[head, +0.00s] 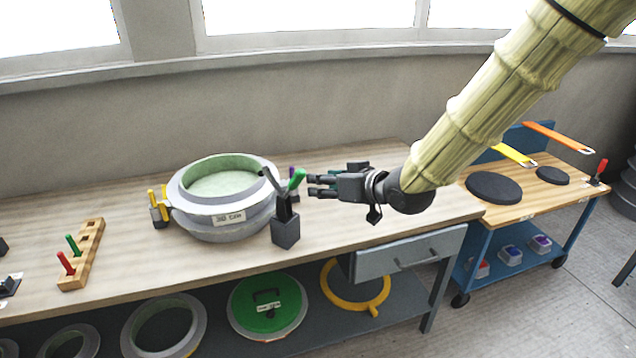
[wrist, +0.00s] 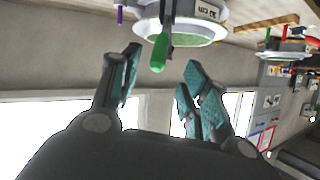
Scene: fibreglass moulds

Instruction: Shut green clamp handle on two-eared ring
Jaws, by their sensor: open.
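The grey ring mould (head: 222,229) with a pale green inside and a "30 cm" label stands on the bench; it also shows in the wrist view (wrist: 185,30). A clamp with a dark block base (head: 286,232) stands at its front right. The clamp's green handle (head: 297,179) is raised and tilted up to the right; in the wrist view the green handle (wrist: 159,53) lies ahead, between the finger directions. My gripper (head: 312,187) is open and empty, just right of the handle, apparently apart from it. Its spread fingers (wrist: 160,75) show in the wrist view. The ears are hard to make out.
A yellow-handled clamp (head: 157,207) stands left of the ring, and a purple handle (head: 292,171) shows behind the green one. A wooden rack (head: 88,254) with red and green pegs lies at left. A blue cart (head: 530,195) stands at right.

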